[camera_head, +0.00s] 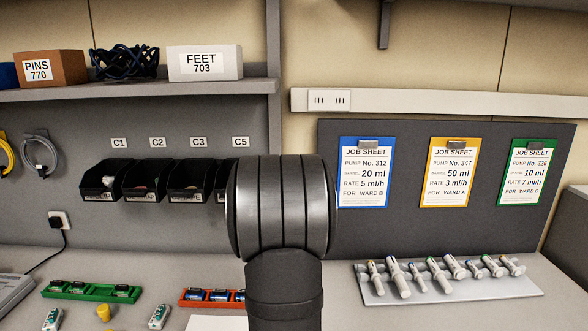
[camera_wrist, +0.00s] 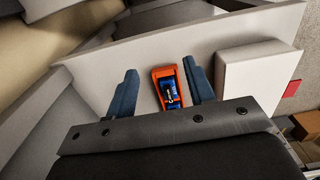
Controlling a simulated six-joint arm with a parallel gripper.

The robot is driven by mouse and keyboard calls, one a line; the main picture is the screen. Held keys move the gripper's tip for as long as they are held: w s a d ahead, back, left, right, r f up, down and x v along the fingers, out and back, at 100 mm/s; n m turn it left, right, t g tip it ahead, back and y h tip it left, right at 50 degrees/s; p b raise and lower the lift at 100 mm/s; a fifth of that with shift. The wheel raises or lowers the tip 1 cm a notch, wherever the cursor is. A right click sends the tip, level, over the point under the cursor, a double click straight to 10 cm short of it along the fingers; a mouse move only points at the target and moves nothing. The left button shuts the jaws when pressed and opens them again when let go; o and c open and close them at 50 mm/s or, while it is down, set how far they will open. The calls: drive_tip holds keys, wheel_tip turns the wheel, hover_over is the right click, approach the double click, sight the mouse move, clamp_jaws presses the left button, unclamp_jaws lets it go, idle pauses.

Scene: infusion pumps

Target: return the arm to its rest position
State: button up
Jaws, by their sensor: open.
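My gripper (camera_wrist: 160,66) shows in the wrist view, with its two blue fingers apart. An orange holder (camera_wrist: 158,74) with a blue, dark-faced item (camera_wrist: 171,91) in it appears in the gap between the fingers, against a pale surface. I cannot tell how far it is from the fingertips, but neither finger appears to touch it. In the head view my dark arm stands upright in the middle and the gripper is out of sight.
The bench carries a green tray (camera_head: 92,297), an orange-red tray (camera_head: 190,304) partly behind my arm, and a grey rack (camera_head: 450,291) of syringes. Black bins (camera_head: 145,180) line the back wall. A shelf (camera_head: 150,92) holds boxes. Job sheets (camera_head: 363,172) hang at right.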

drive_tip(key=d, duration=1.4)
drive_tip(key=shift+m, duration=0.3)
drive_tip(key=shift+s, duration=0.1)
drive_tip(key=a+n, duration=0.1)
drive_tip(key=a, duration=1)
drive_tip(key=a+n, duration=0.1)
drive_tip(key=a, duration=1)
drive_tip(key=shift+s+a+r, duration=0.1)
drive_tip(key=shift+s, duration=0.05)
